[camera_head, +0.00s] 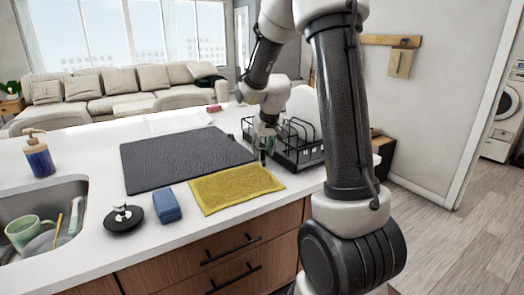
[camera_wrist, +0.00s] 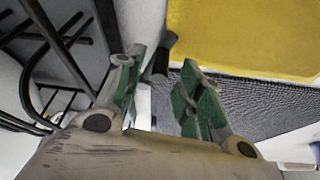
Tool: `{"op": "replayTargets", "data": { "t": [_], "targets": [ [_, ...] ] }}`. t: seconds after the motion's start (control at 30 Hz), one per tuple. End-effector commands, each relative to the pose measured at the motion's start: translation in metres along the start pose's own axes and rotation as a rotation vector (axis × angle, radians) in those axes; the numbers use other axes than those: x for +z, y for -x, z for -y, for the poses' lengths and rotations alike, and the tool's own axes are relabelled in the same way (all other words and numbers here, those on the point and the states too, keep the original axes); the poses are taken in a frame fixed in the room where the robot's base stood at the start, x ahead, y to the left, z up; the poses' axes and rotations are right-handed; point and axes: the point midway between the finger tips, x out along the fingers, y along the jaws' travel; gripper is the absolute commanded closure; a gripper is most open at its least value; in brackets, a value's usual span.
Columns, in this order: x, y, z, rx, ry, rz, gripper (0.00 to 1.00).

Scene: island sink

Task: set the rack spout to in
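The black dish rack (camera_head: 305,154) stands at the right end of the white counter. In the wrist view its black wires (camera_wrist: 62,42) fill the upper left. My gripper (camera_head: 265,143) points down at the rack's left side, close to the yellow cloth. In the wrist view my gripper (camera_wrist: 161,60) has its two green-padded fingers apart, with a gap between them. A small dark piece (camera_wrist: 157,64), which looks like the rack's spout, shows between the fingertips. I cannot tell whether the fingers touch it, nor how far in or out it sits.
A yellow cloth (camera_head: 235,187) and a dark mat (camera_head: 183,157) lie left of the rack. My arm hides part of the rack.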

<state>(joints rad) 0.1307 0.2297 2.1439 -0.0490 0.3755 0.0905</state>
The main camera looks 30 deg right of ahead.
Motion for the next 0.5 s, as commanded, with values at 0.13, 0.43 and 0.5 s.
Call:
{"op": "replayTargets", "data": {
  "t": [0.13,0.43,0.5],
  "targets": [
    [0.0003,-0.0105,0.0000,0.000,0.000,0.001,0.63],
    [0.0001,-0.0115,0.0000,0.000,0.000,0.000,0.70],
    [0.0001,-0.0115,0.0000,0.000,0.000,0.000,0.83]
  ]
}}
